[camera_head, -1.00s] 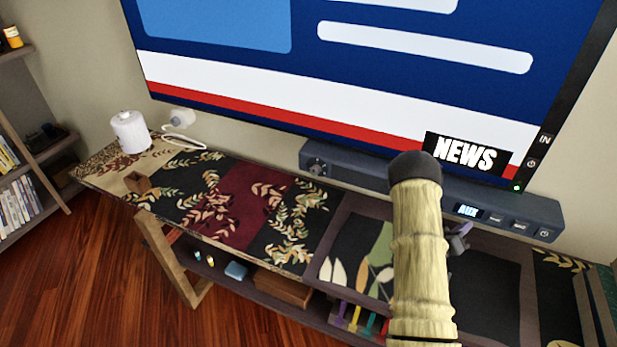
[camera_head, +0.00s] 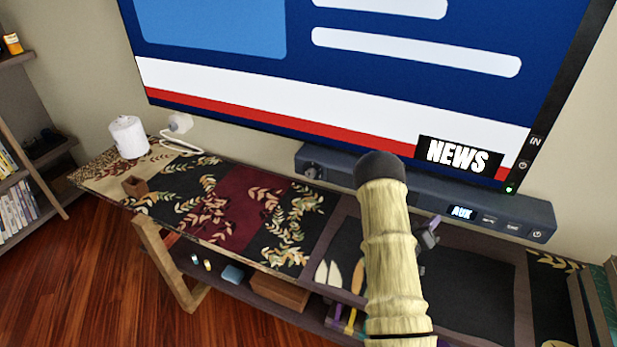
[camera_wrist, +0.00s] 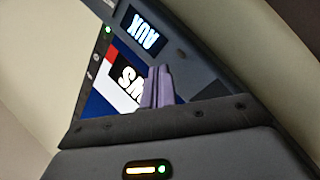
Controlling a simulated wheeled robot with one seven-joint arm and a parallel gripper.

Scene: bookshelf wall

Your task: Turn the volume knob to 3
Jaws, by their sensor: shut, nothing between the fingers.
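The volume knob (camera_head: 312,171) is a small dark round knob on the left end of the dark blue-grey soundbar (camera_head: 340,172). Its markings are too small to read. The soundbar's lit AUX display (camera_head: 461,212) is near the right end and shows upside down in the wrist view (camera_wrist: 145,34). My gripper (camera_head: 435,221) is in front of the soundbar, left of the display and well to the right of the knob. It is partly hidden behind my arm. In the wrist view its purple fingers (camera_wrist: 157,87) are together and empty. The knob is not in the wrist view.
A large TV (camera_head: 230,80) rises behind the soundbar. Several buttons (camera_head: 512,226) sit right of the display. The console top below the knob is clear.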

